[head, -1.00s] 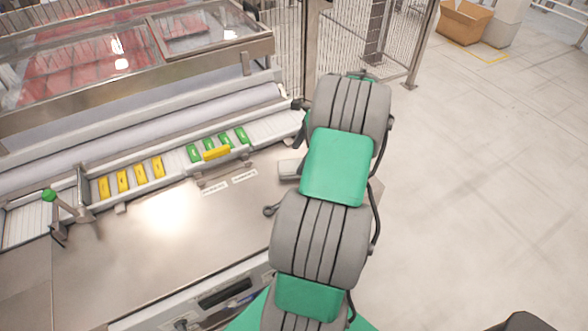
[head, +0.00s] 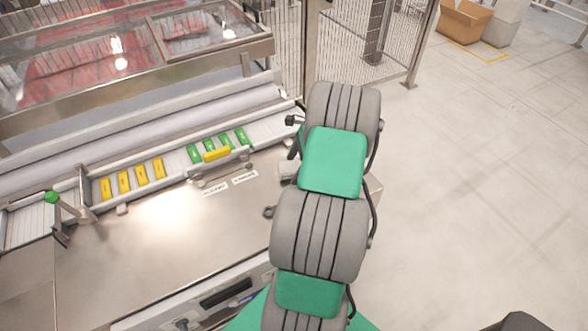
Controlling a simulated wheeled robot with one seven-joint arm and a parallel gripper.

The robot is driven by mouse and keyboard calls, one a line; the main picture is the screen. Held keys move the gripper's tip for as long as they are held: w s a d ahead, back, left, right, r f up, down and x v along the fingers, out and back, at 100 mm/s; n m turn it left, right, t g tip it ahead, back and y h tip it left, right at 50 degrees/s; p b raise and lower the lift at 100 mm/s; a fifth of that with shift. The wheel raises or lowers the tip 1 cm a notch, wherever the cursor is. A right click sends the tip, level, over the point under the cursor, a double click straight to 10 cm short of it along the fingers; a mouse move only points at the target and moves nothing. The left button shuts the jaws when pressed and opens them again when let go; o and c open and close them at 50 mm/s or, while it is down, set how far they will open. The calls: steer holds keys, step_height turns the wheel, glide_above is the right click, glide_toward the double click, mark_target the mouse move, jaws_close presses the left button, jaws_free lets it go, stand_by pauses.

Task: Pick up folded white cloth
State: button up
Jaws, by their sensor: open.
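I cannot make out a folded white cloth for certain. A pale grey-white, flat-looking item (head: 287,169) lies at the right end of the steel worktop (head: 150,240), partly hidden behind my arm. I cannot tell whether it is the cloth. My arm, grey with green pads, reaches up the middle of the view over the worktop's right end. Its far end hides my gripper. Small dark parts show just left of that end, too unclear to name as fingers.
Yellow blocks (head: 141,174) and green blocks (head: 209,147) sit in a slotted rail along the worktop's back. A mesh fence (head: 345,45) is behind. The floor (head: 480,190) at right is clear; a cardboard box (head: 465,20) stands far off.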

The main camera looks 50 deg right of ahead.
mark_target(290, 167)
steer(key=c, duration=1.6)
steer(key=shift+o, duration=0.2)
steer(key=shift+r+b, duration=0.15)
steer(key=shift+b, duration=0.35)
step_height(290, 167, up, 3)
steer(key=shift+r, duration=0.15)
steer(key=s+a+r+b, duration=0.1)
steer(key=s+a+r, duration=0.8)
steer(key=s+r, duration=0.1)
steer(key=shift+s, duration=0.35)
